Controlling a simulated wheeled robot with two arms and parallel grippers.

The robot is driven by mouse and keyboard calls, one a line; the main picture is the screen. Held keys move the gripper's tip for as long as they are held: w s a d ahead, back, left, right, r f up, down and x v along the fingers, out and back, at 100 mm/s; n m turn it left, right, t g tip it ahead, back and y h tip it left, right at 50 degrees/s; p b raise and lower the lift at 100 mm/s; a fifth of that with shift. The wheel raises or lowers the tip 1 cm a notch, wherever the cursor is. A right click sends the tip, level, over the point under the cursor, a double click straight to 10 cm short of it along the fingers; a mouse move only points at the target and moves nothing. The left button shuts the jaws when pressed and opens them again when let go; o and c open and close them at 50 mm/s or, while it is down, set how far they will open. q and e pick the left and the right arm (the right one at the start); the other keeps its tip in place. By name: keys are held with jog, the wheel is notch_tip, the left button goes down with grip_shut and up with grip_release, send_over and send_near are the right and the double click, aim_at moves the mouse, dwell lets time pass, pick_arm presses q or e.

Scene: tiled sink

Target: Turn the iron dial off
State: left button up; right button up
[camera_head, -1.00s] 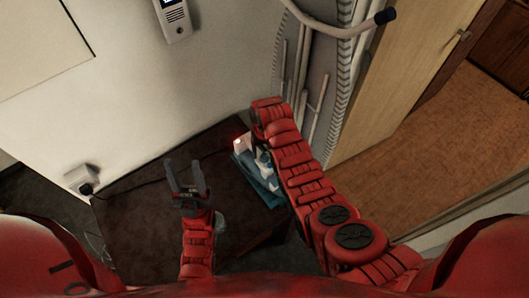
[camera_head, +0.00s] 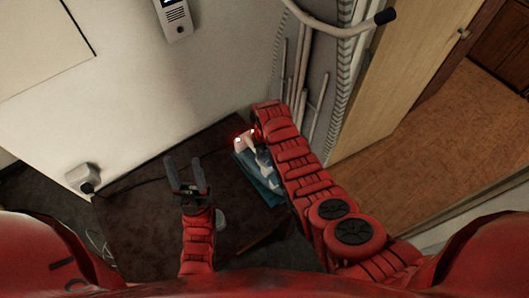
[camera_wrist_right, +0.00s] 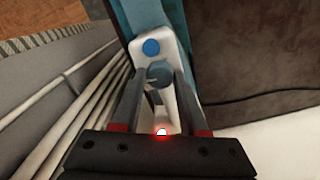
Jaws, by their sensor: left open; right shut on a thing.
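The blue and white iron (camera_head: 258,168) lies on the dark table, partly hidden by my right arm in the head view. In the right wrist view its white body (camera_wrist_right: 176,48) carries a round blue button (camera_wrist_right: 151,47) and a grey-blue dial (camera_wrist_right: 159,73). My right gripper (camera_wrist_right: 160,78) is shut on the dial, with one finger on each side of it. In the head view my right arm hides most of that gripper. My left gripper (camera_head: 186,175) is open and empty above the table, left of the iron.
The dark brown table (camera_head: 140,200) has clear room left of the iron. A cable runs across it to a wall socket (camera_head: 82,178). Pale pipes (camera_head: 300,80) stand close behind my right arm. A wooden door (camera_head: 405,75) is at the right.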

grip_shut()
jog(key=shift+f+n+b, duration=0.2)
jog(key=shift+n+b, duration=0.4)
jog(key=shift+b, duration=0.3)
jog(key=n+b, duration=0.7)
jog(key=b, duration=0.1)
jog(key=shift+n+b, duration=0.65)
jog(key=shift+n, duration=0.15)
jog(key=shift+r+n+b, duration=0.2)
jog(key=shift+n+b, duration=0.1)
jog(key=shift+n, duration=0.5)
jog(key=shift+w+r+n, duration=0.1)
jog(key=shift+n, duration=1.1)
